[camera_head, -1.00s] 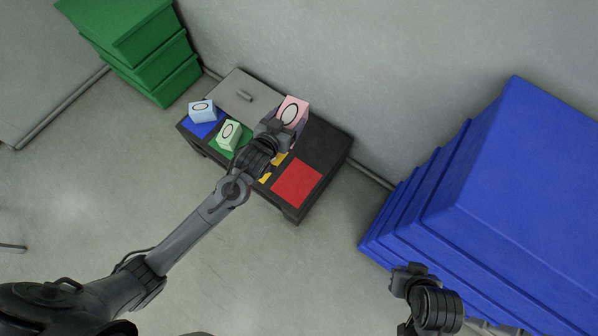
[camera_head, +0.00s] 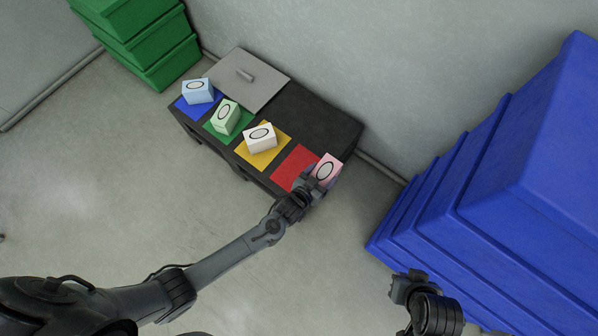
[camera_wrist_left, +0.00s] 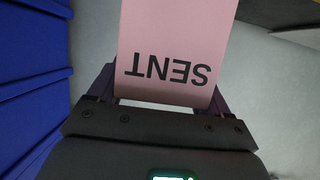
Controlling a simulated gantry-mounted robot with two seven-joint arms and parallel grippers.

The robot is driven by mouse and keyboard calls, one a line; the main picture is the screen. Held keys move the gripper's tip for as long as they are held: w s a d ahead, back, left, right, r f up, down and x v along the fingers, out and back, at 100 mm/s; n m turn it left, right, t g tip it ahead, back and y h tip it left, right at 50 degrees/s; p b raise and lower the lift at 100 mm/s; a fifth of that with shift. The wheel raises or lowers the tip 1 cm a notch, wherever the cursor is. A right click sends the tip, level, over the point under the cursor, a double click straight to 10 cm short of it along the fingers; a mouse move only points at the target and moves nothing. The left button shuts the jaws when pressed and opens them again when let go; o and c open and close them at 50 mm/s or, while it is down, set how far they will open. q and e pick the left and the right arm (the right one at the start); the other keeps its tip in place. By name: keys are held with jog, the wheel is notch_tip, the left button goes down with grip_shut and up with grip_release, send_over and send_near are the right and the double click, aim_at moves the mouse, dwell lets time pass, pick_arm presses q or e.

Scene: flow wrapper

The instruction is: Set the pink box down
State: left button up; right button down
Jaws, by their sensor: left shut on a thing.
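The pink box (camera_head: 326,169) has a dark oval ring on its top face. My left gripper (camera_head: 314,180) is shut on it, at the right end of the black table, beside the red square (camera_head: 295,168). The head view does not clearly show the gap beneath the box. In the left wrist view the pink box (camera_wrist_left: 170,50) sits between the fingers and reads "SENT" upside down, with grey floor visible around it. My right gripper (camera_head: 408,285) is at the lower right, away from the table; its fingers are too unclear to read.
On the black table (camera_head: 325,118), a light blue box (camera_head: 197,91) is on the blue square, a green box (camera_head: 226,115) on the green square and a white box (camera_head: 260,138) on the yellow square. A grey lid (camera_head: 255,85) lies behind. Blue crates (camera_head: 500,170) stand right, green crates (camera_head: 140,45) left.

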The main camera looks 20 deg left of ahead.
pick_arm(q)
jog(key=shift+w+a+f+b, duration=0.65)
jog(key=shift+a+f+b, duration=0.85)
jog(key=shift+a+f, duration=0.35)
jog(key=shift+w+a+f+b, duration=0.7)
jog(key=shift+a+f+b, duration=0.75)
jog(key=shift+a+f, duration=0.35)
jog(key=shift+w+a+f+b, duration=0.65)
jog(key=shift+a+f+b, duration=0.95)
jog(key=shift+f, duration=0.35)
jog(key=shift+a+f, duration=0.1)
jog(key=shift+f, duration=0.05)
jog(key=o, duration=1)
jog(key=shift+o, duration=0.2)
